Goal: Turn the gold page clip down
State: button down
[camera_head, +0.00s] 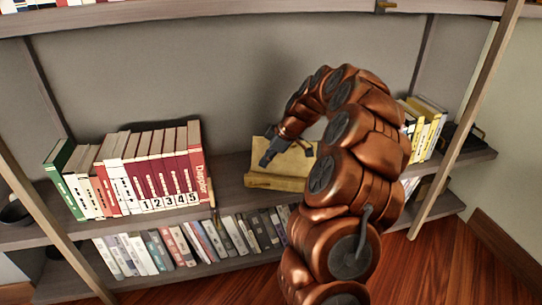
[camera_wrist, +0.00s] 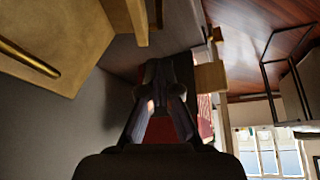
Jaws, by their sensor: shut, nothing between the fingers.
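A light wooden book stand (camera_head: 292,164) stands on the middle shelf in the head view, partly covered by my arm. In the wrist view its flat panel (camera_wrist: 72,28) fills the upper left. A slim gold page clip (camera_wrist: 28,58) lies slantwise along that panel. I cannot make the clip out surely in the head view. My gripper (camera_head: 265,161) is in front of the stand's left part. In the wrist view my gripper (camera_wrist: 163,98) has its fingers together with nothing between them, to the right of the clip and apart from it.
A row of red and white books (camera_head: 150,170) and a green book (camera_head: 65,180) stand left of the book stand. Yellow books (camera_head: 430,125) stand to its right, behind my arm. More books (camera_head: 180,243) fill the lower shelf. Bare shelf (camera_head: 228,172) shows left of the stand.

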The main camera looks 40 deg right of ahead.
aim_at(258, 184)
jog(key=x, duration=0.3)
jog(key=shift+a+f+b, duration=0.1)
jog(key=shift+f+b, duration=0.25)
jog(key=f+b, duration=0.1)
jog(key=f, duration=0.2)
jog(key=shift+d+f, duration=0.15)
jog(key=shift+d, duration=0.05)
jog(key=shift+s+d+f, duration=0.1)
jog(key=shift+s+f, duration=0.05)
jog(key=shift+f, duration=0.2)
jog(key=shift+f+b, duration=0.1)
jog(key=shift+b, duration=0.25)
